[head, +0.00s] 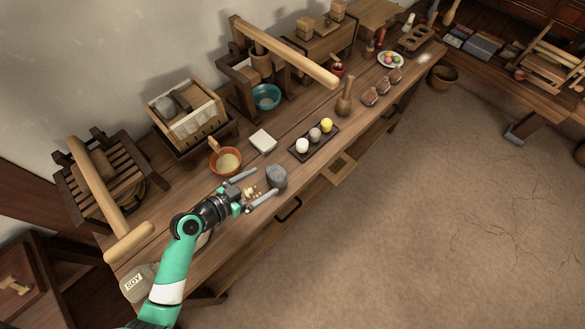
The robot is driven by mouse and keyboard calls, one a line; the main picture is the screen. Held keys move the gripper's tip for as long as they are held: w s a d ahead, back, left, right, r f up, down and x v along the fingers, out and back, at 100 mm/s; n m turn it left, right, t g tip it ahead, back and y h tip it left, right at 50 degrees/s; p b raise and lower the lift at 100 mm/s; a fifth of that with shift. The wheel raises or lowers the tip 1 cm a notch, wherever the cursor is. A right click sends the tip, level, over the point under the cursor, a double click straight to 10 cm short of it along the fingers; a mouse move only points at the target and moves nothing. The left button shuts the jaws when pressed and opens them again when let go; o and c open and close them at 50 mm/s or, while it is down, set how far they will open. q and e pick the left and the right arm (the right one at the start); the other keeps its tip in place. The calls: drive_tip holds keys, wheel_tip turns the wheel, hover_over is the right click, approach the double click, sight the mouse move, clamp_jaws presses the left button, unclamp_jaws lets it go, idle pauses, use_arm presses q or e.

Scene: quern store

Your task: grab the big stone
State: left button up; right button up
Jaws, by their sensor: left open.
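A grey stone (277,175) sits near the front edge of the wooden bench (215,256), in the middle of the head view. My left gripper (266,183) is open, with its two fingers pointing at the stone. The stone is at the fingertips, one finger on each side of its near end; I cannot tell whether they touch it. Small pale bits (251,192) lie between the fingers, closer to the palm. Another grey stone (166,106) rests on the cloth-lined wooden box at the back left. My right gripper is not in view.
A red-brown bowl (214,168) and a white block (262,141) stand behind the gripper. A dark tray (300,157) with several balls lies to the right of the stone. A wooden press with a long beam (295,58) stands further back.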

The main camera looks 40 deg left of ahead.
sight(270, 177)
use_arm(q)
drive_tip(key=shift+a+f, duration=0.15)
drive_tip(key=shift+f, duration=0.15)
drive_tip(key=shift+w+f+b, duration=0.25)
drive_tip(key=shift+w+b, duration=0.15)
drive_tip(key=shift+w, duration=0.55)
drive_tip(key=b+x, duration=0.2)
drive_tip(key=x, duration=0.2)
drive_tip(key=shift+w+f, duration=0.3)
drive_tip(key=shift+w, duration=0.2)
drive_tip(key=shift+s, duration=0.1)
drive_tip(key=shift+r, duration=0.1)
clamp_jaws()
